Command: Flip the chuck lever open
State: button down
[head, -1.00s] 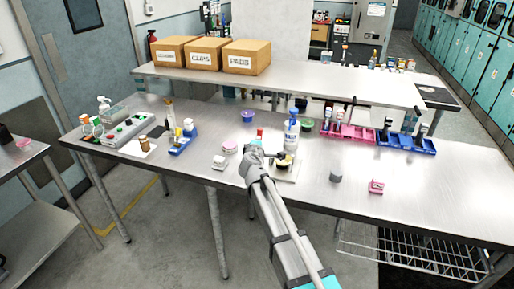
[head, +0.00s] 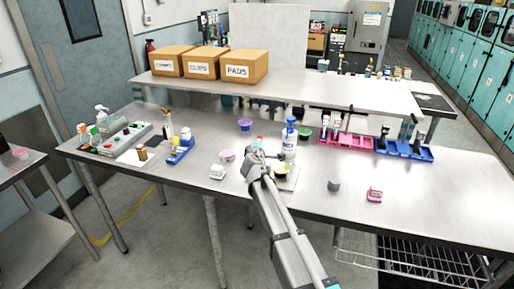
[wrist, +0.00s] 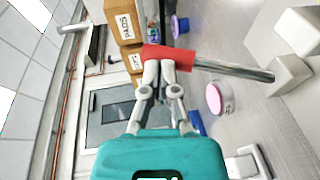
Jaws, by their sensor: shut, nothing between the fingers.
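In the wrist view the chuck lever is a grey metal rod (wrist: 235,71) with a red grip (wrist: 168,57) on its left end. The rod runs right to a pale block (wrist: 291,76). My gripper (wrist: 160,75) is shut, with nothing between its fingers. Its fingertips are at the red grip and overlap it in the picture; I cannot tell whether they touch. In the head view my gripper (head: 258,158) is over the front middle of the bench. The red grip (head: 258,139) shows just behind it. A pale base plate (head: 287,182) is partly hidden by my arm.
A white bottle with a blue cap (head: 289,142) stands close behind my gripper. A white item (head: 217,172) and a pink-lidded tub (head: 227,155) are at the left.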

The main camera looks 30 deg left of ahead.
jog(key=shift+w+a, duration=0.15)
jog(key=shift+w, duration=0.35)
jog(key=shift+s, duration=0.15)
jog(key=s+d+r+p, duration=0.5)
jog(key=s+r+p, duration=0.1)
jog(key=s, duration=0.5)
jog(key=shift+r+p, duration=0.4)
jog(key=shift+p, duration=0.05)
jog(key=shift+d, duration=0.15)
